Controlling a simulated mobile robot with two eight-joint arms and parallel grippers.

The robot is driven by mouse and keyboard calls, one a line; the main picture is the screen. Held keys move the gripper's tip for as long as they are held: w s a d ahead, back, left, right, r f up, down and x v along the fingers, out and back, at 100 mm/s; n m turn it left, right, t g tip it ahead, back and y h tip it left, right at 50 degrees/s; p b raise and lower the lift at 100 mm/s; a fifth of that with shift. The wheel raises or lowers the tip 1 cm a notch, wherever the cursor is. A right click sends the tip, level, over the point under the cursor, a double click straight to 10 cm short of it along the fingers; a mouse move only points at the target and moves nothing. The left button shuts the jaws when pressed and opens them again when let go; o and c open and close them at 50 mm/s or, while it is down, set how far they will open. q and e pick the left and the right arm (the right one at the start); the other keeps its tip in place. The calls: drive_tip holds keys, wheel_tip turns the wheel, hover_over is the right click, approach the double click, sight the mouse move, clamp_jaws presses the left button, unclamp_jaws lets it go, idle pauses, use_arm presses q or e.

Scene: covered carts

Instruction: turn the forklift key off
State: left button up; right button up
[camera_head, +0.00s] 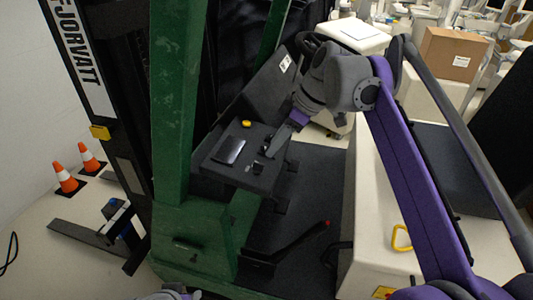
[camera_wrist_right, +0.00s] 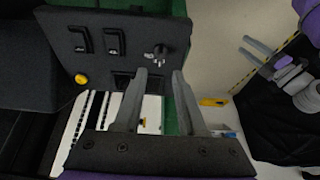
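The forklift's dark dash panel (camera_head: 213,172) carries the key switch, which the right wrist view shows as a small dark key (camera_wrist_right: 158,52) to the right of two rocker switches (camera_wrist_right: 98,41). My right gripper (camera_wrist_right: 160,73) is open. Its fingertips point at the panel on either side of the key's line, with the key just past them and no clear contact. In the head view the right gripper (camera_head: 271,148) is over the panel's right part, and the key is hard to make out there. My left gripper (camera_wrist_right: 243,45) shows open and empty at the right of the wrist view.
A lever with a red tip (camera_head: 300,239) is below. Orange cones (camera_head: 65,178) and a cardboard box (camera_head: 453,54) are farther off.

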drive_tip(key=v, duration=0.2)
drive_tip(key=shift+d+r, duration=0.2)
drive_tip(key=shift+r, duration=0.15)
drive_tip(key=shift+s, duration=0.1)
drive_tip(key=s+d+f+m+t+h, duration=0.1)
drive_tip(key=s+d+f+m, duration=0.3)
drive_tip(key=s+f, duration=0.3)
drive_tip(key=s+d+f+m+t+h, duration=0.2)
drive_tip(key=s+d+f+m, duration=0.2)
drive_tip(key=s+f, duration=0.4)
drive_tip(key=s+d+f+m+t+h, duration=0.1)
drive_tip(key=s+d+f+m, duration=0.3)
drive_tip(key=f, duration=0.8)
drive_tip(key=s+m+h, duration=0.1)
drive_tip(key=s+m, duration=0.1)
drive_tip(key=s, duration=0.2)
drive_tip(key=shift+f+m, duration=0.3)
drive_tip(key=shift+f, duration=0.05)
